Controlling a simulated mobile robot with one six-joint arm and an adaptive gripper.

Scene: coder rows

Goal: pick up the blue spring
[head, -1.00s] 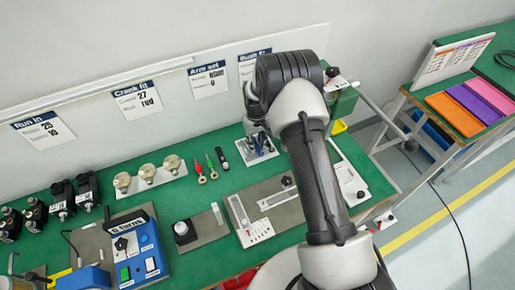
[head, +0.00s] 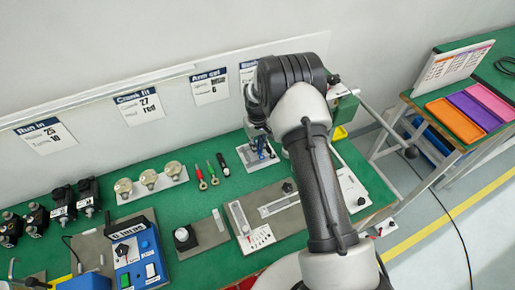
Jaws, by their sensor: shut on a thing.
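My gripper (head: 262,139) is at the back of the green bench, pointing down from my wrist, small and partly hidden by my own arm. It is shut on a small blue piece, which looks like the blue spring (head: 262,147). The piece is just above or at a grey rack (head: 257,158) holding small dark and blue parts. I cannot tell whether it is clear of the rack.
Screwdrivers (head: 212,172) and a plate with several brass-coloured knobs (head: 149,181) lie left of the rack. A blue control box (head: 139,259) stands at front left. A grey fixture plate (head: 272,208) lies nearby. A second table holds coloured trays (head: 468,109).

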